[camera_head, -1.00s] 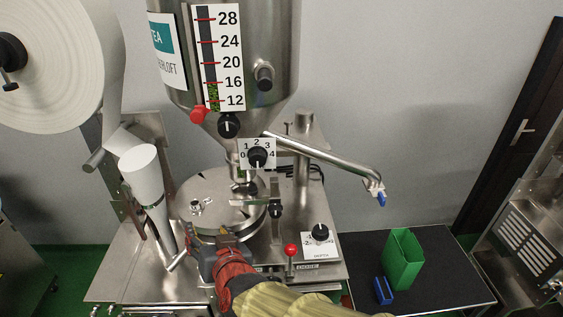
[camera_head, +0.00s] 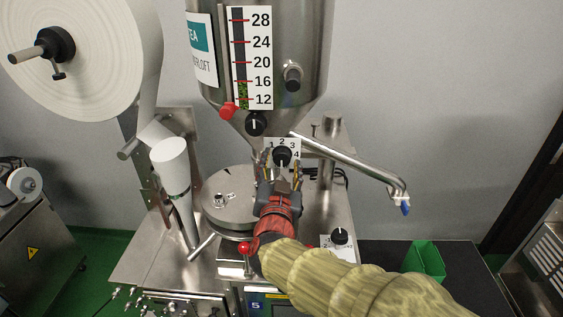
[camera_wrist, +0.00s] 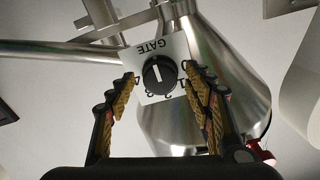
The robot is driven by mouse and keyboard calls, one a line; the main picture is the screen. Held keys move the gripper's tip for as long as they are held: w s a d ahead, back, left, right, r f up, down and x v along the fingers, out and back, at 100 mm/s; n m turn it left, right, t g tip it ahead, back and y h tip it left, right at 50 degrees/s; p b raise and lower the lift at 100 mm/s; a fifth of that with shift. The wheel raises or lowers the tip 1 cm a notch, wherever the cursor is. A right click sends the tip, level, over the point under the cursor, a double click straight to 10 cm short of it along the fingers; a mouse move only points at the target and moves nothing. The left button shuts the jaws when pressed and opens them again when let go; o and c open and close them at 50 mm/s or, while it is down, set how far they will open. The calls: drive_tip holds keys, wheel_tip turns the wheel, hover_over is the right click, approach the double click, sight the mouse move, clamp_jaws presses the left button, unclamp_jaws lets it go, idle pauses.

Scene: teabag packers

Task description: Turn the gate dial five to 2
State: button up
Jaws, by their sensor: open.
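The gate dial (camera_head: 282,156) is a round black knob on a white plate numbered 0 to 4, below the hopper. In the wrist view the dial (camera_wrist: 160,74) appears upside down under the word GATE, with a short white mark on its face. Which number the mark is set to is not clear. My gripper (camera_head: 281,172) is open just in front of the dial. In the wrist view its fingers (camera_wrist: 162,90) stand on either side of the plate, apart from the knob, with nothing between them.
The steel hopper (camera_head: 300,85) with a level scale rises above the dial. Another black knob (camera_head: 255,123) sits just above left. A steel pipe (camera_head: 350,165) slants away to the right. A blue "5" label (camera_head: 255,308) marks the machine front. A green bin (camera_head: 425,260) stands at right.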

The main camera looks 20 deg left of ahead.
drive_tip(key=shift+w+a, duration=0.2)
drive_tip(key=shift+w, duration=0.35)
drive_tip(key=c, duration=1.1)
drive_tip(key=shift+c, duration=0.3)
